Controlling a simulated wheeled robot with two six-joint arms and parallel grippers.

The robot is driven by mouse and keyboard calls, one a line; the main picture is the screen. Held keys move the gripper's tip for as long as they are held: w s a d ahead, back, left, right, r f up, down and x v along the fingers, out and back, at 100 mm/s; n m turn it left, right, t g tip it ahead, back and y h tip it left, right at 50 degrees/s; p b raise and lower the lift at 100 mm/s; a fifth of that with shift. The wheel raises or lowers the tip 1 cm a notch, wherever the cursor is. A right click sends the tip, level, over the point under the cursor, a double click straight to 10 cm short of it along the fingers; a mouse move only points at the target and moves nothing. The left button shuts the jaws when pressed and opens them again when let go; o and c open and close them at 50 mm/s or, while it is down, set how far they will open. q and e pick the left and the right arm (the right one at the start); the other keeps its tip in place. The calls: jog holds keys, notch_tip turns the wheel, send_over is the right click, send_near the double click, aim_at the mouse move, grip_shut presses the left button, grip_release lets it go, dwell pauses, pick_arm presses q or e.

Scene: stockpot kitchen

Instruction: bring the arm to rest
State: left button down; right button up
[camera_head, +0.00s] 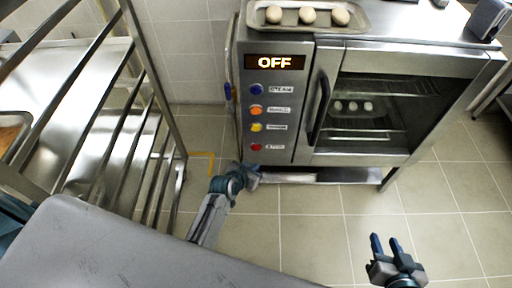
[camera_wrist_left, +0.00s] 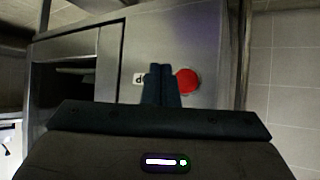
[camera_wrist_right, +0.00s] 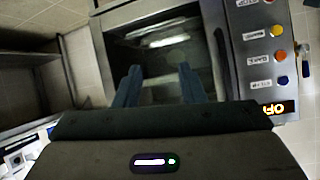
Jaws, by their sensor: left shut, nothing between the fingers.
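My left gripper (camera_head: 252,175) is low in front of the oven's (camera_head: 300,110) control panel, below the red button (camera_head: 256,147). In the left wrist view its two fingers (camera_wrist_left: 161,84) are pressed together with nothing between them, and the red button (camera_wrist_left: 188,81) shows just right of them. I cannot tell whether they touch the panel. My right gripper (camera_head: 386,245) is at the lower right, over the floor in front of the oven. In the right wrist view its fingers (camera_wrist_right: 158,85) are apart and empty, with the oven beyond. The display (camera_head: 276,62) reads OFF.
The oven door is closed, with several pale round items (camera_head: 353,106) inside. A tray (camera_head: 350,14) with round items stands on top. A metal rack (camera_head: 110,110) is at the left, and a grey surface (camera_head: 130,245) is in the foreground. The tiled floor (camera_head: 310,225) between is clear.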

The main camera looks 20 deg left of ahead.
dwell(0.7)
